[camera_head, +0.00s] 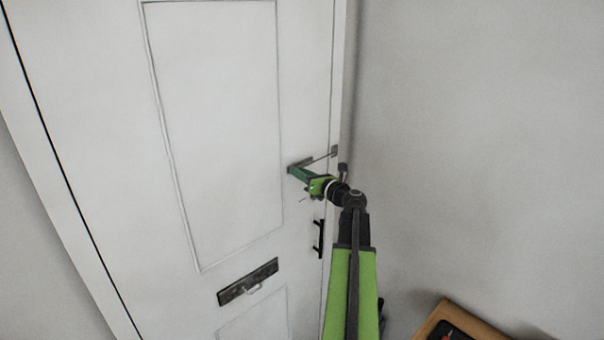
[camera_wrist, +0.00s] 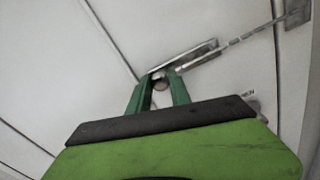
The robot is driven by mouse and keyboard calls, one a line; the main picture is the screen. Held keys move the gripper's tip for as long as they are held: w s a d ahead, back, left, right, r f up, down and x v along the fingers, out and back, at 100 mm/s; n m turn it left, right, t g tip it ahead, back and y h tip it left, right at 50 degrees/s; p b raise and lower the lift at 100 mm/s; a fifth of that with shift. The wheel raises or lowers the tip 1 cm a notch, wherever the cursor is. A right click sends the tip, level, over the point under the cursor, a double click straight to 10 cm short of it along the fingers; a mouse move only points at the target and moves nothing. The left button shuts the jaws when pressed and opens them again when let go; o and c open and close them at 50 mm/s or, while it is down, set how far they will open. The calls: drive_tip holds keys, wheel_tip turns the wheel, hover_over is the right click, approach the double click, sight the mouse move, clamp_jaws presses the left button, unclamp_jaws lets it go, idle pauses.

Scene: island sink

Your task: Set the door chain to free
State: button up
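The door chain (camera_head: 322,157) runs from a metal track (camera_head: 303,162) on the white door to a small mount (camera_head: 334,151) on the door frame. My gripper (camera_head: 292,169) is at the track's left end. The chain's exact seat in the track is partly hidden by the fingers.
A black door handle (camera_head: 319,239) is below my gripper, with a dark knob (camera_head: 342,169) at the door edge. A letter slot (camera_head: 247,282) is lower left. A wooden-edged piece (camera_head: 445,318) stands at bottom right. The wall at right is bare.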

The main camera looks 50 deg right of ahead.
clamp_jaws()
idle(0.9)
approach(309, 160)
drive_tip(key=w, duration=0.5)
drive_tip(key=shift+d, duration=0.3)
drive_tip(key=shift+a, duration=0.1)
drive_tip(key=o, duration=0.7)
unclamp_jaws()
